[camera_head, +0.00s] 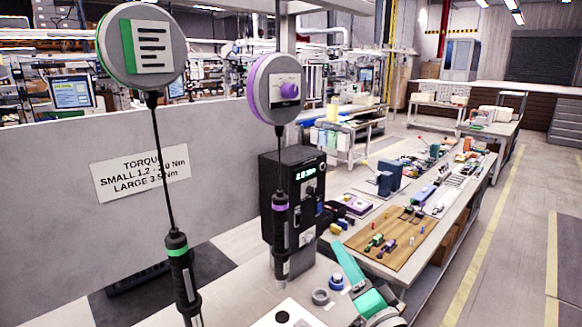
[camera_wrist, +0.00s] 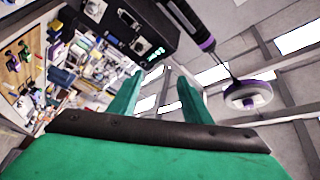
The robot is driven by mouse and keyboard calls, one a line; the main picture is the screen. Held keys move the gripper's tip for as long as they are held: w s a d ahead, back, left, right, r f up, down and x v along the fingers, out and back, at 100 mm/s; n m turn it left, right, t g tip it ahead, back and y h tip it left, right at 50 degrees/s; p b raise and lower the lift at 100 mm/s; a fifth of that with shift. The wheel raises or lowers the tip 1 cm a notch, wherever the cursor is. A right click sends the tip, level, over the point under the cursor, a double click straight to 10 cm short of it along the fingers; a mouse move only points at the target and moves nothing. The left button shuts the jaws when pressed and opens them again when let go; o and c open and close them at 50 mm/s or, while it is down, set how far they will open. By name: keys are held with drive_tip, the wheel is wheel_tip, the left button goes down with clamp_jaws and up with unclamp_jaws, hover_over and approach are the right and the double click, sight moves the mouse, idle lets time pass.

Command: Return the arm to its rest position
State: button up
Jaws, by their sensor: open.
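My gripper is open and empty in the wrist view (camera_wrist: 155,98), its two green fingers apart with background between them. In the head view part of my green arm end (camera_head: 362,285) shows at the bottom, right of the hanging tools; its fingertips are not clear there. A screwdriver with a purple band (camera_head: 280,235) hangs upright on a cable from a purple-rimmed balancer (camera_head: 276,88). It also shows in the wrist view (camera_wrist: 190,22), apart from my fingers. A screwdriver with a green band (camera_head: 181,270) hangs from a green-rimmed balancer (camera_head: 141,47) at the left.
A black controller box (camera_head: 310,195) with a lit display stands behind the purple-banded screwdriver. A grey panel bears a torque sign (camera_head: 141,174). Small round parts (camera_head: 320,296) lie on the near bench. A long workbench with a wooden board (camera_head: 385,245) and many small items extends at right.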

drive_tip(key=s+a+f+g+h, duration=0.1)
drive_tip(key=s+a+f+h, duration=0.1)
drive_tip(key=s+f, duration=0.5)
drive_tip(key=s+a+f+m+h, duration=0.1)
drive_tip(key=s+a+f+h, duration=0.15)
drive_tip(key=f, duration=0.95)
drive_tip(key=s+a+f+g+h, duration=0.1)
drive_tip(key=s+f+h, duration=0.1)
drive_tip(key=s+f, duration=0.55)
drive_tip(key=s+a+f+n+g, duration=0.1)
drive_tip(key=s+a+f+n, duration=0.1)
drive_tip(key=s+f, duration=0.35)
drive_tip(key=s+a+f+n, duration=0.1)
drive_tip(key=s+a+f, duration=0.1)
drive_tip(key=s, duration=0.6)
drive_tip(key=s+a+r+n, duration=0.2)
drive_tip(key=s+n, duration=0.3)
drive_tip(key=s, duration=0.9)
drive_tip(key=shift+s+a+n+g+y, duration=0.3)
drive_tip(key=shift+a+g+y, duration=0.1)
drive_tip(key=shift+a, duration=0.2)
